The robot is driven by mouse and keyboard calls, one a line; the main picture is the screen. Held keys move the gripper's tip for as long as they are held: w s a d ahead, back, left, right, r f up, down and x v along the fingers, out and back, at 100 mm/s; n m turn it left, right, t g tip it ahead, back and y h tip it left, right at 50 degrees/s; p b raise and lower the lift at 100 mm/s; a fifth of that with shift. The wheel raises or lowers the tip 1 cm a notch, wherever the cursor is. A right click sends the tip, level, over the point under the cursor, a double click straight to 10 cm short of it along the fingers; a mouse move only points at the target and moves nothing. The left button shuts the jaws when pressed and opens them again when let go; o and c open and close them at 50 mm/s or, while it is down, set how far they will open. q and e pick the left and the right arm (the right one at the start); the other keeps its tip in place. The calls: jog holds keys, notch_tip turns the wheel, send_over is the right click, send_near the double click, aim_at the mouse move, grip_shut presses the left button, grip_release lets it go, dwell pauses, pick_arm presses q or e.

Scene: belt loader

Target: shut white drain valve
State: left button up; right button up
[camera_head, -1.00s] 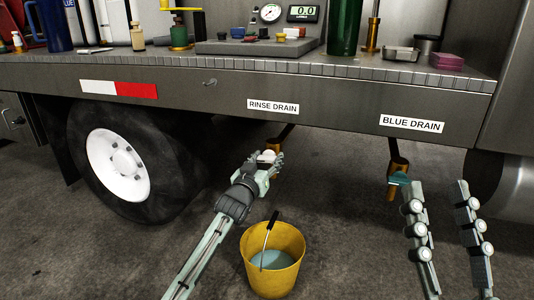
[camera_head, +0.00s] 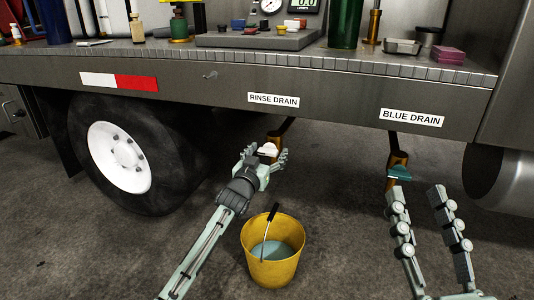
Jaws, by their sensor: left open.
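The white drain valve handle (camera_head: 267,149) is under the RINSE DRAIN label (camera_head: 273,101), on a brass fitting (camera_head: 275,137) at the end of a dark pipe. My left gripper (camera_head: 272,158) is open, with its fingers around or beside the white handle; I cannot tell whether they touch it. The fingers hide part of the valve. My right gripper (camera_head: 429,212) is open and empty, its two fingers pointing up, below and to the right of the teal valve handle (camera_head: 400,173) under the BLUE DRAIN label (camera_head: 412,118).
A yellow bucket (camera_head: 257,271) with liquid and an upright handle stands on the floor below the rinse drain. A truck wheel (camera_head: 118,157) is at the left. The truck bed edge (camera_head: 300,60) runs above, with bottles and gauges on it. Floor between the drains is clear.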

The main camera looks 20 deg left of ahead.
pick_arm(q)
jog(key=s, duration=1.2)
jog(key=shift+a, duration=0.25)
